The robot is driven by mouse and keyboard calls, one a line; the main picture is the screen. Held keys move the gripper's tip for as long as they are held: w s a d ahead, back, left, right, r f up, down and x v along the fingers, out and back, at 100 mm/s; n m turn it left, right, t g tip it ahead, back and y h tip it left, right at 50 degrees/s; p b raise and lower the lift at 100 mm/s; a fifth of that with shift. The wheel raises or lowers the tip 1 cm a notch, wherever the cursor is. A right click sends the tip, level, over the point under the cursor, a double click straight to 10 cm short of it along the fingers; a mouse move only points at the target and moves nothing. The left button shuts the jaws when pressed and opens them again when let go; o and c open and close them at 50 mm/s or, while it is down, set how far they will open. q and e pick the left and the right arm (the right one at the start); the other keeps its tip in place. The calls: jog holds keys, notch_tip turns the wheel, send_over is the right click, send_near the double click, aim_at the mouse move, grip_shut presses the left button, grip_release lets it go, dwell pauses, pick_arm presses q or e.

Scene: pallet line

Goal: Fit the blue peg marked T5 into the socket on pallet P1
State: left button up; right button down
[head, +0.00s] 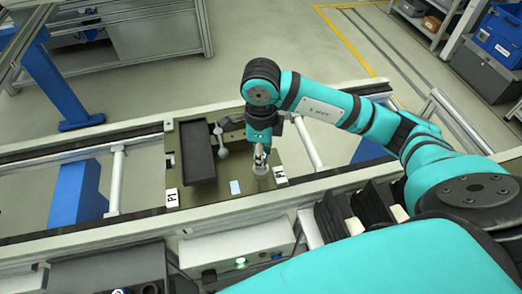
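Pallet P1 (215,189) is an olive plate on the rails, with white P1 labels at its front corners. It bears a black tray (198,155) on its left. My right arm comes in from the right, and its gripper (260,160) points down over the right part of the pallet. A grey round piece (261,170) shows right at its fingertips; I cannot tell whether it is the socket or whether the gripper touches it. The finger gap is too small to read. I cannot make out the blue peg T5. My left gripper is not in view.
A grey rod-like part with a round end (222,153) stands between the tray and my gripper. A small pale plate (235,187) lies at the pallet's front. The conveyor rails (80,232) run along both sides. A control box (238,252) with a green light stands in front.

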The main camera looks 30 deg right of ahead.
dwell(0.4)
jog(key=shift+f+b, duration=0.15)
jog(key=shift+b, duration=0.5)
dwell(1.1)
jog(key=shift+f+b, duration=1.2)
jog(key=shift+b, duration=0.6)
dwell(1.3)
dwell(0.3)
jog(key=c, duration=0.5)
grip_release()
jog(key=shift+r, duration=0.1)
jog(key=shift+r+p, duration=1.9)
jog(key=shift+r, duration=1.5)
